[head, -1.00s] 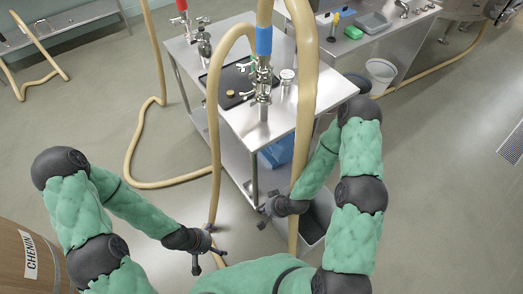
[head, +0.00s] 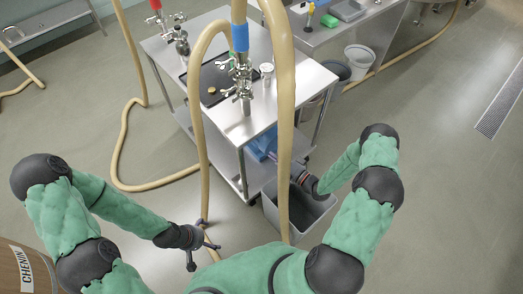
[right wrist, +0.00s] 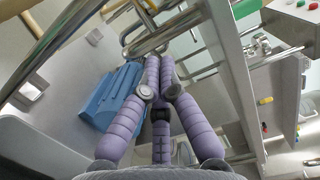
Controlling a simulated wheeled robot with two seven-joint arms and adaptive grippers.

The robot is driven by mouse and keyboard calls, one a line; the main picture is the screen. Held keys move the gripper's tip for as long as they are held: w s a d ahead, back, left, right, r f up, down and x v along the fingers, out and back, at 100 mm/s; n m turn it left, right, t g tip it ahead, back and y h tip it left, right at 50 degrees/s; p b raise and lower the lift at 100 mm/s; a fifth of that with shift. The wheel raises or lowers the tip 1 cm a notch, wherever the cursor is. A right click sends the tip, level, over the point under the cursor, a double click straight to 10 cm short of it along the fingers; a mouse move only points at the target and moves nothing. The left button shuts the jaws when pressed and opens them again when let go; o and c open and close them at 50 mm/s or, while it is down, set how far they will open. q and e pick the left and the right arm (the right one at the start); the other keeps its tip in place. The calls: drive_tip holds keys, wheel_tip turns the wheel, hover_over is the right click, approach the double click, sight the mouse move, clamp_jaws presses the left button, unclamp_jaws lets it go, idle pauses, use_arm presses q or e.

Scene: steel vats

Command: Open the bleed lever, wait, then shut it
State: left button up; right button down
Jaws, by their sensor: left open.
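A steel valve assembly (head: 241,78) with small handles stands on the cart top, below a blue band (head: 239,37) on a tan hose. I cannot tell which handle is the bleed lever. My right gripper (head: 284,163) is low at the cart's right side, below the top and partly hidden. In the right wrist view its purple fingers (right wrist: 160,62) lie close together, with nothing visible between them. I cannot tell whether they are fully shut.
A tan hose (head: 284,130) hangs between my arms. The steel cart (head: 265,110) carries a dark tray (head: 206,88). A blue item (head: 262,147) on its lower shelf also shows in the right wrist view (right wrist: 113,97). A grey bin (head: 300,212) stands beneath my right arm.

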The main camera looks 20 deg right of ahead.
drive_tip(key=s+a+b+x, duration=0.1)
drive_tip(key=a+b+x, duration=0.1)
drive_tip(key=x, duration=1)
drive_tip(key=shift+a+b, duration=0.3)
drive_tip(key=shift+b, duration=0.15)
drive_tip(key=shift+s, duration=0.15)
drive_tip(key=shift+s+a, duration=0.1)
drive_tip(key=shift+a, duration=0.4)
